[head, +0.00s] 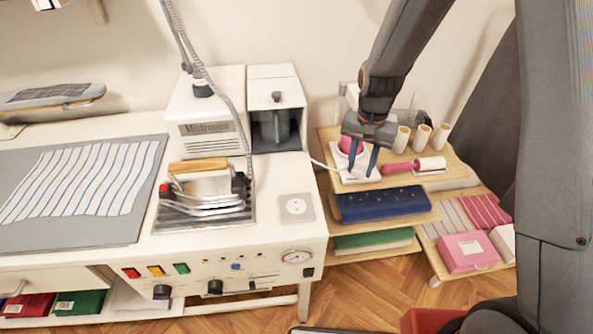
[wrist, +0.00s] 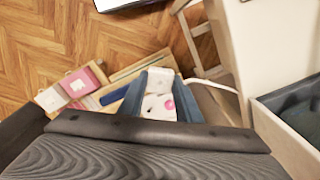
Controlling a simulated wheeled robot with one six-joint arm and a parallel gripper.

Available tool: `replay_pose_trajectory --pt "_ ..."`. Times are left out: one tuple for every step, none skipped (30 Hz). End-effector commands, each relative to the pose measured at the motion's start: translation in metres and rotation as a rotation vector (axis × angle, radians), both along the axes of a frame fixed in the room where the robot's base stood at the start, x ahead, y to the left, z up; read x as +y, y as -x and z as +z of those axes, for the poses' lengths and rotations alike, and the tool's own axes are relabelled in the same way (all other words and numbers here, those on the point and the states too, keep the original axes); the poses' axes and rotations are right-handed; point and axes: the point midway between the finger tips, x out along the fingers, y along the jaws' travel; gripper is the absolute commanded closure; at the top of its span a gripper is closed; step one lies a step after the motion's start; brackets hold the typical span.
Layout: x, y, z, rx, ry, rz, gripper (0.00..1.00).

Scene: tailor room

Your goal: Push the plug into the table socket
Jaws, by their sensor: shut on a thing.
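The table socket (head: 296,206) is a pale square plate with a round recess, set in the white tabletop near its front right corner. My gripper (head: 364,175) is to the right of the table, over the upper wooden shelf. In the wrist view, its blue fingers (wrist: 160,108) are on either side of a white block, which looks like the plug (wrist: 160,80). A white cord (wrist: 212,84) runs from near the block toward the table. In the head view the fingers largely hide the plug, and its prongs cannot be made out. The socket is not visible in the wrist view.
A steam iron (head: 205,190) stands on a ribbed rest left of the socket, with its hose rising above. White machine boxes (head: 275,100) stand behind. The shelf (head: 400,175) holds pale spools and a pink roll (head: 400,167). Bare tabletop surrounds the socket.

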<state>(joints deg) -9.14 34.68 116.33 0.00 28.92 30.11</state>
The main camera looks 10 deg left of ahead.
Motion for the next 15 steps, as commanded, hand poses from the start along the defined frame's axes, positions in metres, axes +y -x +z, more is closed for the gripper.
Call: replay_pose_trajectory --pt "0.019 0.011 0.012 0.0 0.0 -0.064 0.89" --pt "0.028 0.016 0.016 0.0 0.0 -0.112 0.89" --pt "0.04 0.024 0.022 0.0 0.0 -0.175 0.89" --pt "0.049 0.03 0.026 0.0 0.0 -0.223 0.89" --pt "0.058 0.036 0.03 0.0 0.0 -0.27 0.89" --pt "0.07 0.044 0.035 0.0 0.0 -0.333 0.89" --pt "0.078 0.051 0.039 0.0 0.0 -0.381 0.89" --pt "0.086 0.057 0.043 0.0 0.0 -0.428 0.89" --pt "0.097 0.066 0.049 0.0 0.0 -0.491 0.89" --pt "0.104 0.073 0.052 0.001 0.0 -0.537 0.89" --pt "0.111 0.08 0.056 0.001 0.0 -0.582 0.89" --pt "0.12 0.088 0.061 0.0 -0.001 -0.64 0.89" --pt "0.126 0.094 0.064 0.0 -0.001 -0.681 0.89" --pt "0.132 0.1 0.067 0.001 0.0 -0.719 0.89" --pt "0.138 0.107 0.07 0.001 0.0 -0.767 0.89"
